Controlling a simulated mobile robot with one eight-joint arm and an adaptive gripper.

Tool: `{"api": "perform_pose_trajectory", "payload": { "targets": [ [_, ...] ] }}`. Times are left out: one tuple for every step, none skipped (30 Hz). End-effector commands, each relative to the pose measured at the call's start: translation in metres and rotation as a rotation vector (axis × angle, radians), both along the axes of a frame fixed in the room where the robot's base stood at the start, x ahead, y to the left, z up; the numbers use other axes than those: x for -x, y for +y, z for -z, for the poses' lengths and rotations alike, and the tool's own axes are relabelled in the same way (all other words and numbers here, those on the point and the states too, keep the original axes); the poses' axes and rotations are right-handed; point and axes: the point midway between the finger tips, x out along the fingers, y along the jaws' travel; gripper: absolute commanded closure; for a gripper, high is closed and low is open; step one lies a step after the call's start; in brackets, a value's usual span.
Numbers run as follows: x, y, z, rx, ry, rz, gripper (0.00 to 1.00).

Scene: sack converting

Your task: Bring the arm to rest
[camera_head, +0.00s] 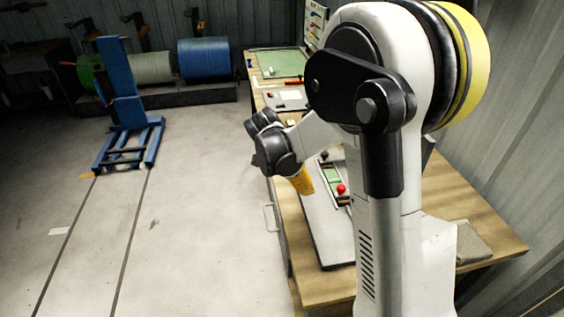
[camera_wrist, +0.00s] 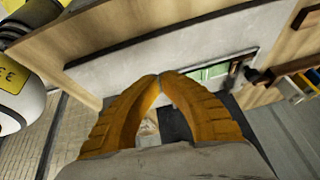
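My arm stands on the right of the head view, in front of the workbench (camera_head: 470,215), and bends down to the left. My gripper shows in the head view (camera_head: 301,181) as yellow fingers beside the bench's left edge. In the wrist view my gripper (camera_wrist: 160,77) has its two yellow fingers arched, with their tips meeting at the top. A gap shows between the fingers lower down, and nothing is held there.
A grey-topped machine (camera_head: 324,228) with a red knob (camera_head: 342,189) sits on the bench close to my gripper. A green mat (camera_head: 282,62) lies farther along. A blue lift stand (camera_head: 125,100) and wrapped rolls (camera_head: 203,58) stand at the back left. The floor between is clear.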

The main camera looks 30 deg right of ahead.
Motion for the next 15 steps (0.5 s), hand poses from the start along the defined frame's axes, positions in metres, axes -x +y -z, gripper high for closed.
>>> {"api": "perform_pose_trajectory", "payload": {
  "targets": [
    [0.000, 0.000, 0.000, 0.000, 0.000, 0.000, 1.00],
    [0.000, 0.000, 0.000, 0.000, 0.000, 0.000, 1.00],
    [0.000, 0.000, 0.000, 0.000, 0.000, 0.000, 1.00],
    [0.000, 0.000, 0.000, -0.001, 0.000, -0.002, 1.00],
    [0.000, 0.001, -0.001, -0.002, 0.001, -0.008, 1.00],
    [0.001, 0.002, -0.004, -0.007, 0.002, -0.025, 1.00],
    [0.002, 0.004, -0.007, -0.013, 0.004, -0.045, 1.00],
    [0.004, 0.006, -0.011, -0.021, 0.008, -0.075, 1.00],
    [0.007, 0.010, -0.017, -0.037, 0.011, -0.129, 1.00],
    [0.010, 0.014, -0.024, -0.049, 0.015, -0.180, 1.00],
    [0.013, 0.019, -0.031, -0.063, 0.017, -0.239, 1.00],
    [0.019, 0.026, -0.041, -0.082, 0.022, -0.331, 1.00],
    [0.024, 0.032, -0.048, -0.096, 0.025, -0.406, 1.00],
    [0.029, 0.038, -0.055, -0.107, 0.026, -0.483, 1.00],
    [0.037, 0.047, -0.065, -0.120, 0.027, -0.591, 1.00]
  ]
}}
